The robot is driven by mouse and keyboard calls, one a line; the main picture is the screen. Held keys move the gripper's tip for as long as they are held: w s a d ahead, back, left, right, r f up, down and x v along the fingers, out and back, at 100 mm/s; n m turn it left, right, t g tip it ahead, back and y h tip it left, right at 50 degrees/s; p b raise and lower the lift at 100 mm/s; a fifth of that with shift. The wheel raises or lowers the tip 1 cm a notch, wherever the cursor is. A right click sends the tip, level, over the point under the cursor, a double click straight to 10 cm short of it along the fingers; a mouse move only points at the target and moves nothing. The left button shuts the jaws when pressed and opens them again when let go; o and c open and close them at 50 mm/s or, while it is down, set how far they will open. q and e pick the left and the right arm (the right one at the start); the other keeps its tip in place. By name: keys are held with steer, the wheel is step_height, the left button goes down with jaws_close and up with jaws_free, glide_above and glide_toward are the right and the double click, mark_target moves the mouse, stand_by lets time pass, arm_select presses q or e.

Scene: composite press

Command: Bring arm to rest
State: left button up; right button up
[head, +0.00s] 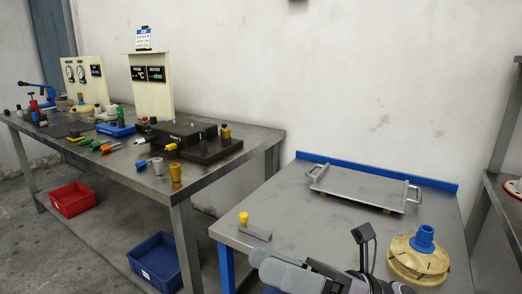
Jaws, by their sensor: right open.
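My right gripper (366,258) is at the bottom edge, right of centre, in front of the near metal table. It is dark, open, and partly cut off by the frame. I see nothing between its fingers. A grey rounded link of my arm lies just left of it. My left gripper is not in view.
The near table (290,190) bears a metal tray with two handles (358,188), a yellow disc with a blue knob (418,258) and a small grey block with a yellow knob (254,228). The left bench (150,180) is crowded. Red (72,200) and blue (153,262) bins sit below.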

steer(key=w+d+f+m+t+h, duration=0.2)
steer(key=d+f+m+t+h, duration=0.3)
steer(key=m, duration=0.6)
steer(key=w+d+f+m+t+h, duration=0.1)
steer(key=d+f+m+t+h, duration=0.1)
steer(key=f+m+t+h, duration=0.65)
steer(key=w+d+f+m+t+h, duration=0.1)
steer(key=w+d+f+m+t, duration=0.25)
steer(key=m, duration=1.05)
steer(key=s+d+f+m+g+h, duration=0.3)
steer(key=s+f+m+g, duration=0.15)
steer(key=s+f, duration=0.4)
steer(key=s+d+f+m+g+h, duration=0.35)
steer(key=s+f+m, duration=0.25)
steer(key=f, duration=0.5)
arm_select(q)
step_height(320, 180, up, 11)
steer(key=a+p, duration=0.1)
steer(key=p, duration=1.2)
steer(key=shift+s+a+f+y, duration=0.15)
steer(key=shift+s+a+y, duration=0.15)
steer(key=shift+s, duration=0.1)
arm_select(e)
step_height(320, 180, up, 11)
steer(key=d, duration=0.1)
steer(key=shift+s+d+t, duration=0.2)
steer(key=shift+s+t, duration=0.1)
steer(key=shift+s, duration=0.15)
steer(key=shift+f, duration=0.15)
